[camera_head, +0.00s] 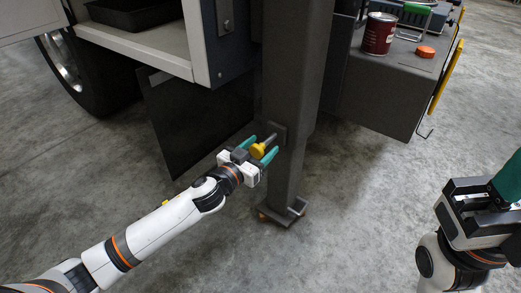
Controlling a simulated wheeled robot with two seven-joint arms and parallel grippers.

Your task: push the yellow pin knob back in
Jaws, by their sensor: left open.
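The yellow pin knob (257,151) sits on a short grey pin that runs into a plate on the side of the dark grey post (298,90). My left gripper (261,148) is open, with its green fingers on either side of the knob. Whether the fingers touch the knob, I cannot tell. My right gripper (497,190) is at the right edge of the view, away from the post. Part of it is cut off, and its jaw opening does not show clearly.
A dark bench (385,100) at the upper right holds a red can (378,34) and an orange cap (425,51). A light-edged cabinet (205,45) and a wheel (72,75) stand at the left. The post's foot (284,213) rests on the concrete floor, which is clear around it.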

